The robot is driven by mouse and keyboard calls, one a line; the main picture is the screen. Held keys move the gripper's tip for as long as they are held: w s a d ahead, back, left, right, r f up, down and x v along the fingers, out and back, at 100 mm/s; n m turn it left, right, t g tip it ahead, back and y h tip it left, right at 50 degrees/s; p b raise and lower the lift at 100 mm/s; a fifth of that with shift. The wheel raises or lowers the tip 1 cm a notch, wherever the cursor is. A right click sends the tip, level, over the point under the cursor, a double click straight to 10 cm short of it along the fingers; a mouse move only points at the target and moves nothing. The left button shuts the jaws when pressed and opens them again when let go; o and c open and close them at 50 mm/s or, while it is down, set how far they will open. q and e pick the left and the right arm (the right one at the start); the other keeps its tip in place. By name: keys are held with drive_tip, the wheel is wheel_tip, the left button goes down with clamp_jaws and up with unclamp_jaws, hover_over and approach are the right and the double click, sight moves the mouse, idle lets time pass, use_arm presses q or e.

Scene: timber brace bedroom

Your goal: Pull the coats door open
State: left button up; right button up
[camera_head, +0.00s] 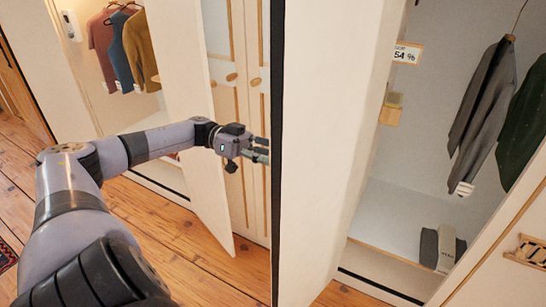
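The right-hand compartment holds a grey coat (482,105) and a dark green coat (527,125) on hangers. A tall cream door panel (335,150) with a black edge stands out at the left of this compartment, which is open to view. I take it for the coats door, but I see no readable name on it. My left gripper (263,150) is at the left side of the black edge, at about mid-height. Its fingertips end close to the edge; contact and finger gap cannot be made out. My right gripper is not in view.
Another cream door (190,110) stands ajar at the left, beside a compartment with several coloured garments (123,48). Closed doors with wooden knobs (255,82) are behind my gripper. A cream panel with a wooden plate (527,251) is at lower right. Plank floor (205,265) shows below.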

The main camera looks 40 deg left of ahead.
use_arm(q)
drive_tip(key=shift+s, duration=0.2)
drive_tip(key=v, duration=1.2)
drive_tip(key=shift+w, duration=0.15)
